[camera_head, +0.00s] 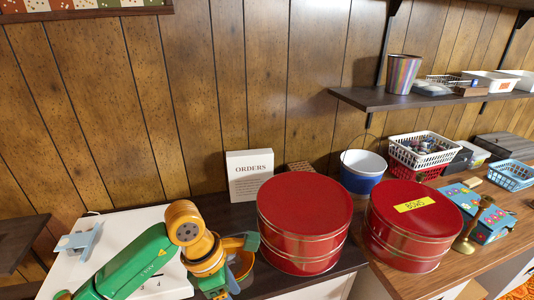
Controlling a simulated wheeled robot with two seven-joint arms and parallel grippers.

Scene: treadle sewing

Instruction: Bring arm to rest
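My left arm comes in from the lower left, green and orange-yellow. Its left gripper (240,262) is at the lower middle, beside the large red round tin (304,212). Its two green fingertips are spread apart. A small dark pot with an orange-yellow rim (245,268) shows between and behind the fingers. I cannot tell whether they touch it. My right gripper is not in view.
A white surface (130,228) lies under the arm. An ORDERS sign (249,174) stands behind the tin. A second red tin (412,222), a blue-white bucket (361,171) and baskets (422,151) crowd the right. A wall shelf (430,101) hangs above.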

